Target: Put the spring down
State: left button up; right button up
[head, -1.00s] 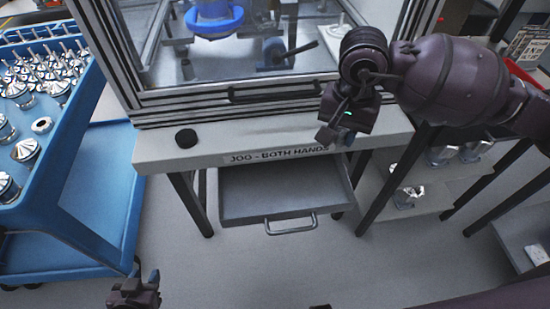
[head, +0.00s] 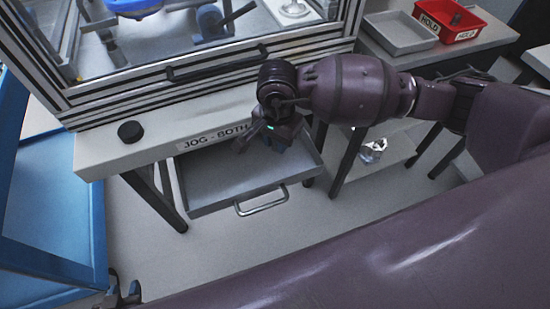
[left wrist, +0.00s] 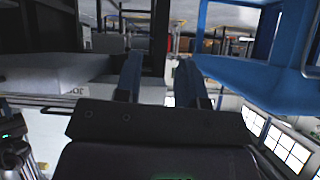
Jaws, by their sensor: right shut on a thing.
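My right gripper (head: 243,143) is over the back of the open grey drawer (head: 205,203), near the front edge of the bench. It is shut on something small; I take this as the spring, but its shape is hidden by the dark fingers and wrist. My left gripper (head: 124,292) is low at the bottom left of the head view, beside the blue cart. In the left wrist view its two fingers (left wrist: 160,82) stand apart with nothing between them.
The bench (head: 100,156) carries a black round knob (head: 130,132) and a jog label, below a framed glass enclosure. A blue cart (head: 60,215) stands at left. A grey tray (head: 398,44) and red bin (head: 462,36) stand at back right. The drawer looks empty.

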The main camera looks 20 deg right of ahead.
send_over(277, 168)
notch_tip(277, 168, down, 4)
jog(key=shift+f, duration=0.2)
notch_tip(277, 168, down, 4)
jog(key=shift+r+b, duration=0.2)
jog(key=shift+b, duration=0.35)
jog(key=shift+f, duration=0.4)
pick_arm(q)
jog(key=shift+w+f, duration=0.15)
jog(key=shift+f, duration=0.3)
jog(key=shift+r, duration=0.1)
pick_arm(e)
jog(key=shift+r, duration=0.1)
jog(key=shift+f, duration=0.25)
jog(key=o, duration=0.9)
pick_arm(q)
jog(key=shift+d, duration=0.1)
